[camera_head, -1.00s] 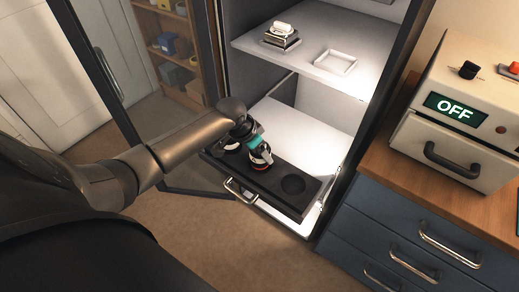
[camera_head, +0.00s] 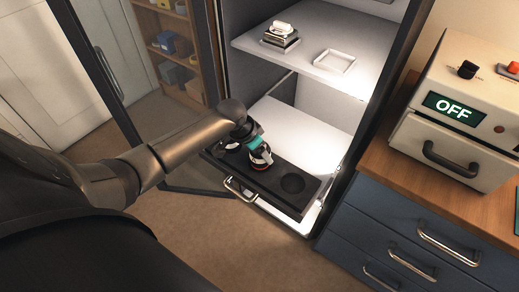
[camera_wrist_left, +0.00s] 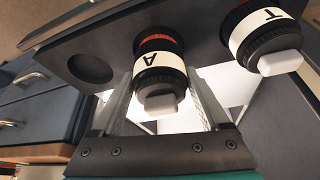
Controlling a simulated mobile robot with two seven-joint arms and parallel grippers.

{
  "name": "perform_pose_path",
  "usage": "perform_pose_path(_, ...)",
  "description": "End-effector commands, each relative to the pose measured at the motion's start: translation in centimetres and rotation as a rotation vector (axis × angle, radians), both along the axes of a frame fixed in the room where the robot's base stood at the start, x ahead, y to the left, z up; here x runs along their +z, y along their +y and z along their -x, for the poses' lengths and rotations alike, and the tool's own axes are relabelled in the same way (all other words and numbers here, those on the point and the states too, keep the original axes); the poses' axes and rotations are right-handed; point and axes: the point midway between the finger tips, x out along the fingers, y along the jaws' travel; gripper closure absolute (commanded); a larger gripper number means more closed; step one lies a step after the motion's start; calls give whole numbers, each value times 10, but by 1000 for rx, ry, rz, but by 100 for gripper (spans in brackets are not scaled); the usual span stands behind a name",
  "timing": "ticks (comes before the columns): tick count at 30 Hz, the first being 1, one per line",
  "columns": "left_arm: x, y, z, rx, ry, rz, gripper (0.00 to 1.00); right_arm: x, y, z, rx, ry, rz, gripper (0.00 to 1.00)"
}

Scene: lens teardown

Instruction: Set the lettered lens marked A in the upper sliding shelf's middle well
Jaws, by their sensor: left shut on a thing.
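The lens marked A (camera_wrist_left: 160,65), black with a white band, a red ring and a pale cap, is between the fingers of my left gripper (camera_wrist_left: 160,95), which is shut on it. In the head view this lens (camera_head: 261,158) stands at the middle of the black sliding shelf (camera_head: 270,180), with my left gripper (camera_head: 257,146) above it. Whether its base is fully down in the middle well is hidden. A lens marked T (camera_wrist_left: 266,35) stands in the neighbouring well. The well on the other side (camera_head: 293,184) is empty. My right gripper is out of view.
The shelf has a metal handle (camera_head: 240,190) and juts from an open cabinet. Above, a white cabinet shelf (camera_head: 310,50) holds a small stacked object (camera_head: 281,36) and a square tray (camera_head: 335,62). A machine reading OFF (camera_head: 460,115) sits on the wooden counter at right.

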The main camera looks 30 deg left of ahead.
Motion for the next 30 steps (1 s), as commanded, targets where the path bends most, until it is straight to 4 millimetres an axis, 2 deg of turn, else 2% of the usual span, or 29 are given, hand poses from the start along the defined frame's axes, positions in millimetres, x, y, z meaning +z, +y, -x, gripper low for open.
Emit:
perform_pose_path(26, -19, 0, -2, -1, -5, 0, 77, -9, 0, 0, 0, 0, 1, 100)
perform_pose_path(27, -19, 0, -2, -1, -6, 1, 19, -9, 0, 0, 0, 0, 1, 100)
perform_pose_path(30, -19, 0, -2, -1, -5, 0, 8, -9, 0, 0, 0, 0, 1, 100)
